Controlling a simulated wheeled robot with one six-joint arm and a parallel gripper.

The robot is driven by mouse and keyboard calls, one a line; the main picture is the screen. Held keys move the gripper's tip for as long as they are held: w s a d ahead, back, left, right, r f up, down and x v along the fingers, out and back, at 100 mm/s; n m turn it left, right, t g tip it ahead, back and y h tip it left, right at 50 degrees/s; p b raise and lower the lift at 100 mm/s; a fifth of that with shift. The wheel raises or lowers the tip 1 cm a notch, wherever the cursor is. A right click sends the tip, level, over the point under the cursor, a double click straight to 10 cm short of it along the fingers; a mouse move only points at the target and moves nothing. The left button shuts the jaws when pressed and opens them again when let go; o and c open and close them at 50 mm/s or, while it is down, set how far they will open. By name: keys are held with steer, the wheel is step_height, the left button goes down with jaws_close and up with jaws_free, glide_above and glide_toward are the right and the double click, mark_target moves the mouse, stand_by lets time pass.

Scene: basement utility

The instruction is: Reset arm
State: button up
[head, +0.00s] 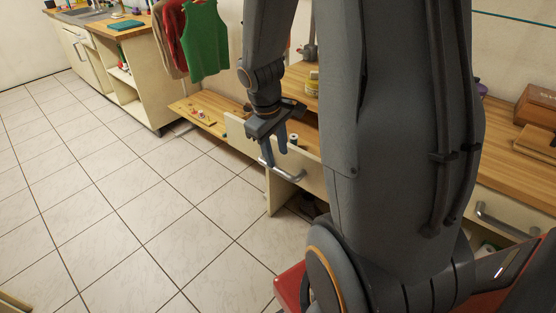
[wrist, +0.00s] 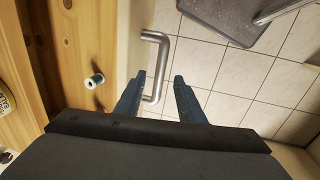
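My gripper (head: 276,158) points down at the front of a pulled-out drawer (head: 308,171), beside its metal handle (head: 285,174). In the wrist view, the two fingers of my gripper (wrist: 160,80) are spread apart with nothing clamped between them. The handle (wrist: 163,62) shows at the left fingertip and partly in the gap between the fingers; I cannot tell whether they touch. A small spool (wrist: 94,80) stands inside the wooden drawer, also visible in the head view (head: 293,140).
A low wooden shelf (head: 200,113) with small items is left of the drawer. Clothes, with a green vest (head: 205,42), hang above it. A counter (head: 512,190) with wooden boxes is at right. The tiled floor (head: 130,190) at left is clear.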

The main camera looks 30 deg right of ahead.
steer(key=shift+s+a+r, duration=0.1)
steer(key=shift+a+r, duration=0.05)
steer(key=shift+r, duration=0.7)
steer(key=s+a+r+m+y, duration=0.2)
steer(key=s+a+m, duration=0.1)
steer(key=s+a, duration=0.6)
steer(key=a, duration=0.4)
steer(key=shift+m, duration=0.3)
